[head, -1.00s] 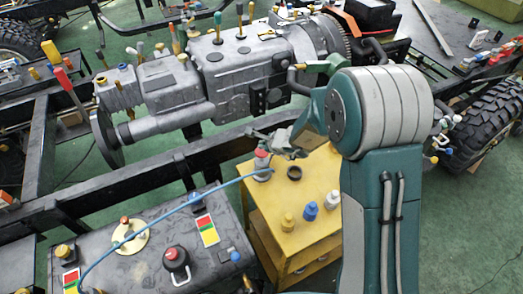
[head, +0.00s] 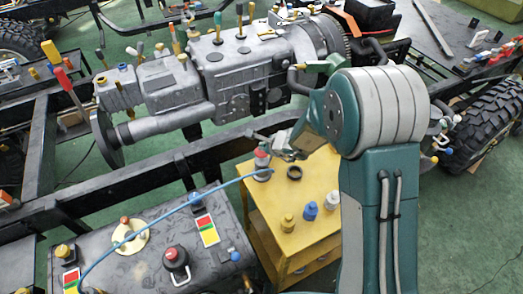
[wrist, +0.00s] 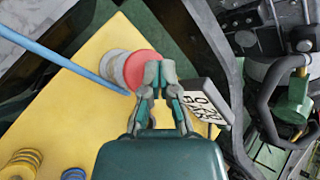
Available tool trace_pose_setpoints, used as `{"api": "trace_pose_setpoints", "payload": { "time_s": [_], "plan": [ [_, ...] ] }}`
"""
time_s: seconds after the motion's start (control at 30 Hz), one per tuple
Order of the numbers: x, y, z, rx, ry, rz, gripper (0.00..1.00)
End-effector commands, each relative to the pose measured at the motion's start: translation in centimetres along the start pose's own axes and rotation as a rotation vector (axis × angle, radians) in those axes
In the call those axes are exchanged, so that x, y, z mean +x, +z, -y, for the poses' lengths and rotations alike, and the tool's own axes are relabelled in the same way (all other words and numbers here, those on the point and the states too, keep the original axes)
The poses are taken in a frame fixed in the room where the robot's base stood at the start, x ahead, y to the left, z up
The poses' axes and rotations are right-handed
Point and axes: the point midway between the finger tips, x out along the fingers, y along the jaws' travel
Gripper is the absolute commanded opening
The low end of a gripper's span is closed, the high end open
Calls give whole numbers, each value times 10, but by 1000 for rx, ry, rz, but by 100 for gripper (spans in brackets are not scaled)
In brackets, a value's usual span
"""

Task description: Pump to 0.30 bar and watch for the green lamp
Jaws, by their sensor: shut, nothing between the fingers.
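The hand pump (head: 262,160), a grey body with a red top, stands on the yellow cart (head: 322,237). A blue hose (head: 170,212) runs from it to the dark tank (head: 135,262). In the wrist view the red pump top (wrist: 143,68) is just left of my fingertips, close to them; I cannot tell whether they touch. My gripper (wrist: 160,70) is shut and empty. It also shows in the head view (head: 258,137), above and beside the pump. I cannot make out a lit green lamp or a pressure reading.
A chassis rail (head: 140,185) passes close behind the pump. Coloured labels (head: 207,230) and fittings are on the tank.

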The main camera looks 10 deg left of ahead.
Motion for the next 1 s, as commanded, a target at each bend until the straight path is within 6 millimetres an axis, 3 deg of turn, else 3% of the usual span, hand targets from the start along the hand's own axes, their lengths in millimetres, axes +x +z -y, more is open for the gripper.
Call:
{"api": "trace_pose_setpoints", "payload": {
  "time_s": [1.0],
  "plan": [
    [8,-6,-6,0,2,0,0]
  ]
}}
